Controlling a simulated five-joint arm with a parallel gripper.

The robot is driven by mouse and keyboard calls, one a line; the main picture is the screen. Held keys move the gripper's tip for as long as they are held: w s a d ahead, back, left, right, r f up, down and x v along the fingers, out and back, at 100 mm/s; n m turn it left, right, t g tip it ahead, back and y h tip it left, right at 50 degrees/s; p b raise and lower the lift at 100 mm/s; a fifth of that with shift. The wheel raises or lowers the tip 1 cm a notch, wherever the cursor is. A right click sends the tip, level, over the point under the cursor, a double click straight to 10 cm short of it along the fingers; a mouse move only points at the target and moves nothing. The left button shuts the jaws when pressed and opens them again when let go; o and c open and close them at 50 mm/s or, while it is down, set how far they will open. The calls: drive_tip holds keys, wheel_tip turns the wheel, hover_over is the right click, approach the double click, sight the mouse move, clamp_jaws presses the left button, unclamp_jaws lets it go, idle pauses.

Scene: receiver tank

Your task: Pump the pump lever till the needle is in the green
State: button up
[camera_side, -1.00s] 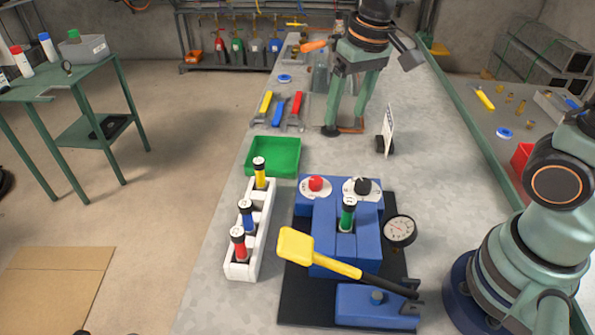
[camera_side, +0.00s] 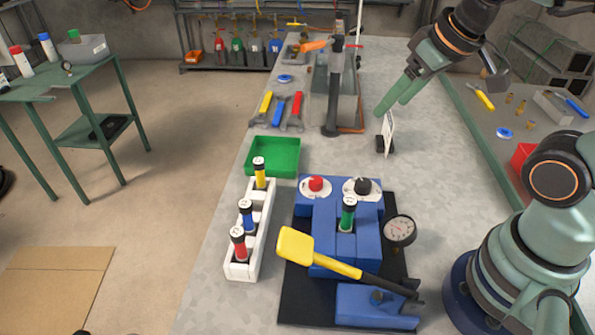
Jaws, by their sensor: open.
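The pump lever (camera_side: 325,255) has a yellow paddle end and a dark rod, and lies at a slant across the front of the blue pump unit (camera_side: 372,307). The round gauge (camera_side: 400,230) stands at the right of the blue block; its needle and green zone are too small to read. My gripper (camera_side: 390,108) is open and empty, in the air behind the blue block, near the small white card. It is well away from the lever and touches nothing that I can see.
A white rack (camera_side: 242,272) with red, blue and yellow-banded cylinders stands left of the block. A green-banded cylinder (camera_side: 347,214) sits in the block. A green tray (camera_side: 287,143), a white card (camera_side: 388,133) and a dark upright post (camera_side: 333,95) stand behind. Bench space right of the tray is clear.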

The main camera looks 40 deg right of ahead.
drive_tip(key=shift+a, duration=0.25)
drive_tip(key=c, duration=0.9)
drive_tip(key=s+a+r+n, duration=0.1)
drive_tip(key=a, duration=0.2)
drive_tip(key=s+a+r+n+y, duration=0.1)
drive_tip(key=a+n, duration=0.1)
drive_tip(key=a, duration=0.2)
drive_tip(key=s+a+r+n+y, duration=0.1)
drive_tip(key=a, duration=0.2)
drive_tip(key=shift+s+a, duration=0.1)
drive_tip(key=shift+a, duration=0.25)
clamp_jaws()
drive_tip(key=s+a+r+n+g+y, duration=0.2)
drive_tip(key=s+a+n, duration=0.3)
drive_tip(key=s+a, duration=0.4)
drive_tip(key=shift+r+y, duration=0.3)
drive_tip(key=shift+r, duration=0.25)
drive_tip(key=shift+a, duration=0.1)
